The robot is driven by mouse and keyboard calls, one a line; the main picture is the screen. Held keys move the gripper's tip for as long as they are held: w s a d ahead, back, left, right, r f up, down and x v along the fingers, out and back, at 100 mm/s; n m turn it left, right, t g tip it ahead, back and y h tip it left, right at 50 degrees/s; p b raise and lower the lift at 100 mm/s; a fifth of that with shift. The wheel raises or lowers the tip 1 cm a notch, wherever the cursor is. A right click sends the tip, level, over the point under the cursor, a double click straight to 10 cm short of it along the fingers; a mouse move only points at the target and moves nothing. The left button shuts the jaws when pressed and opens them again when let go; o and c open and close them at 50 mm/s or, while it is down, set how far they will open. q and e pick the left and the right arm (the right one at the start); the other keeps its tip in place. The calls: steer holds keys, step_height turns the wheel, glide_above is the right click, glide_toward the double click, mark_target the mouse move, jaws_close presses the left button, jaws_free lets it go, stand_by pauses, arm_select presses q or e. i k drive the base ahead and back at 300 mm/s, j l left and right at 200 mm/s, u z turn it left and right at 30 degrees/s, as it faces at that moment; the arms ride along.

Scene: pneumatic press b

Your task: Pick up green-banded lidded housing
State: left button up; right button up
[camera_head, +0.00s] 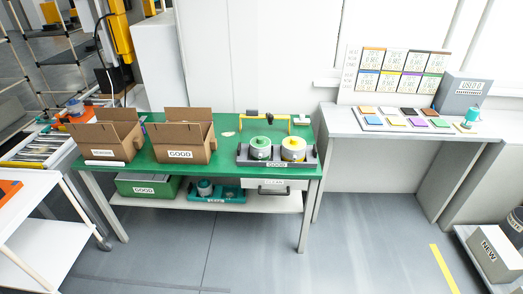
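A white, round lidded housing with a green top (261,148) stands upright in a dark tray (247,160) at the right end of the green table. A similar white housing with a yellow top (293,149) stands beside it in the same tray. Whether the green part is a band or the lid itself is too small to tell. Neither of my grippers shows in the head view, and nothing is holding the housings.
A yellow-framed fixture (264,117) is behind the tray. A grey side table (345,121) holds coloured pads and a teal container (471,117). Floor in front is clear.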

mark_target(260, 146)
steer(key=i+u, duration=0.2)
steer(key=i, duration=0.35)
steer(key=i+u, duration=0.15)
steer(key=i, duration=0.4)
steer(key=i+l+u, duration=0.2)
steer(key=i, duration=0.35)
